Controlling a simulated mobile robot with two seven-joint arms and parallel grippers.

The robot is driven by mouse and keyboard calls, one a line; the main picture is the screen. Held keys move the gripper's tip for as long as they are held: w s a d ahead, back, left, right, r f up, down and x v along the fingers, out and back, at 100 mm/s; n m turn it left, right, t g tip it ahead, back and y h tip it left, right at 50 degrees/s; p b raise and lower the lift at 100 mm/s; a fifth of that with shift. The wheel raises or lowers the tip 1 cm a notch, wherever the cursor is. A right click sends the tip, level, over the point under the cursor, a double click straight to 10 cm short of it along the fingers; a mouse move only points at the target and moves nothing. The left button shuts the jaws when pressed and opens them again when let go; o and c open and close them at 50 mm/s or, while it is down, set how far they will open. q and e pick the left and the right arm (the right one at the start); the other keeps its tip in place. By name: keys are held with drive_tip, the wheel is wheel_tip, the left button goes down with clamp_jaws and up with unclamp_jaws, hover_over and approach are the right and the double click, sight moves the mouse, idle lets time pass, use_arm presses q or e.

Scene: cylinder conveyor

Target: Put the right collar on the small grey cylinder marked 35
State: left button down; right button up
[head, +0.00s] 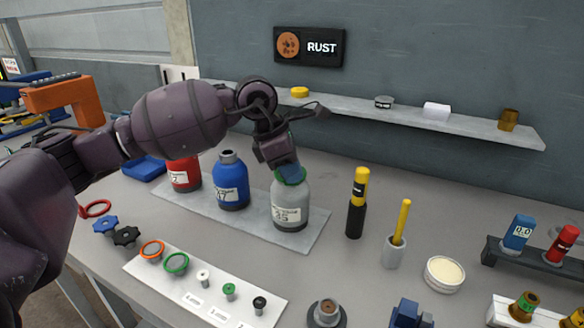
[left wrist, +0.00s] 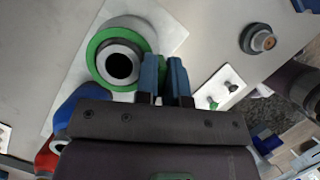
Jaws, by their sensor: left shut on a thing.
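The small grey cylinder (head: 287,204), with a white label whose number is hard to read, stands upright at the right end of the grey plate. A green collar (head: 290,176) is at its top. In the left wrist view the collar (left wrist: 97,46) circles the neck of the grey cylinder (left wrist: 134,33); whether it rests fully on the shoulder I cannot tell. My left gripper (head: 291,170) is shut on the collar's edge, with its blue fingers (left wrist: 165,68) beside the neck. My right gripper is not in view.
Blue (head: 231,183) and red (head: 184,174) cylinders stand left of the grey one. A white strip (head: 212,298) in front holds an orange ring (head: 152,249), a green ring (head: 177,263) and small knobs. A yellow-topped black tool (head: 356,205) stands close on the right.

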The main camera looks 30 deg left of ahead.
use_arm(q)
drive_tip(key=shift+f, duration=0.35)
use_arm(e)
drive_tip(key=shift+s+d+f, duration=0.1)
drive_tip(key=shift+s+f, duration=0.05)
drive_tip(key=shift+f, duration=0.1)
use_arm(q)
drive_tip(key=shift+f, duration=0.15)
drive_tip(key=c, duration=1.1)
unclamp_jaws()
drive_tip(key=shift+c, duration=0.2)
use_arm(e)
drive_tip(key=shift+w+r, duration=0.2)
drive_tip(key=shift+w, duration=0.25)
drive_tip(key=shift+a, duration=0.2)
use_arm(q)
drive_tip(key=shift+r+p, duration=0.35)
drive_tip(key=shift+r, duration=0.95)
drive_tip(key=shift+r+p, duration=0.35)
drive_tip(key=shift+r, duration=0.55)
drive_tip(key=shift+r+p, duration=0.35)
drive_tip(key=shift+r, duration=0.55)
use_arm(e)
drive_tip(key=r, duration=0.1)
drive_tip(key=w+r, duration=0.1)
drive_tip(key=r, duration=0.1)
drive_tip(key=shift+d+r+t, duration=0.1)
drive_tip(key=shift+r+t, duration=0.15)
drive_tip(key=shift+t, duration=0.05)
